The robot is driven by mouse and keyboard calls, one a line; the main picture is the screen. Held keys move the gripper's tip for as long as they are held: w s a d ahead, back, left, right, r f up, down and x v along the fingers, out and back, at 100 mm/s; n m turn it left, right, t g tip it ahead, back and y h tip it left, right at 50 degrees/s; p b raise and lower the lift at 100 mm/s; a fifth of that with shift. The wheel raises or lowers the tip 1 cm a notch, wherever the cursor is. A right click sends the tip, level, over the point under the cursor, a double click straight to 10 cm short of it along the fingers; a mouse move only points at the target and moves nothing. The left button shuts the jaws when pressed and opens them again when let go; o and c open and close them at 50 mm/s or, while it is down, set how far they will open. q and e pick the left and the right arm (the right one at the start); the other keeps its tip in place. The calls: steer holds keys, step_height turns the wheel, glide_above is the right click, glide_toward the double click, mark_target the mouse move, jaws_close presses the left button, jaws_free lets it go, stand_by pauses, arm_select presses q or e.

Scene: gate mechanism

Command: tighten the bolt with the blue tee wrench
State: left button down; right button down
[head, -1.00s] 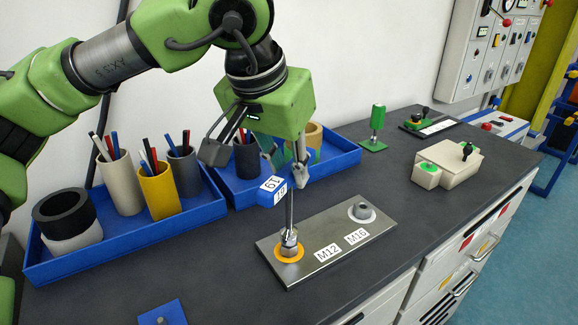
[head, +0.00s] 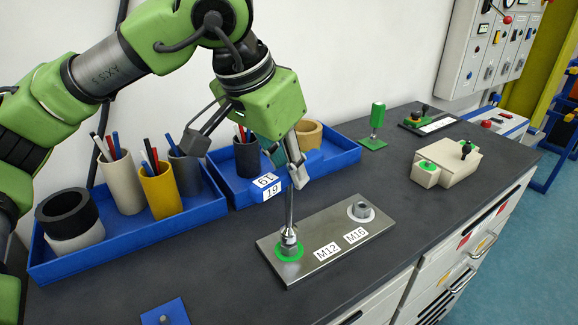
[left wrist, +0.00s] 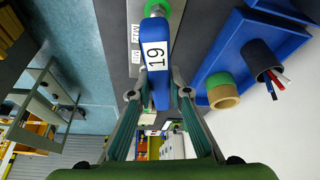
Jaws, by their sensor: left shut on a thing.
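The blue tee wrench (head: 266,184) stands upright with its steel shaft going down to the M12 spot on the metal plate (head: 335,247). Its socket end covers the bolt there, and a green ring (head: 290,254) surrounds it. The handle, labelled 19, also shows in the left wrist view (left wrist: 156,78). My left gripper (head: 284,172) is shut on the handle, with a finger on each side of it in the wrist view (left wrist: 159,94). The bolt head itself is hidden by the socket. My right gripper is not in view.
Blue trays (head: 130,232) with pen cups and rings lie behind and left. A beige box (head: 455,165), a green-handled tool (head: 377,120) and a blue plate (head: 163,312) are on the dark bench. The bench right of the plate is clear.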

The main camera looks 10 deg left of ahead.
arm_select(q)
steer(key=shift+r+p, duration=2.1)
steer(key=shift+r, duration=0.9)
steer(key=shift+f, duration=0.1)
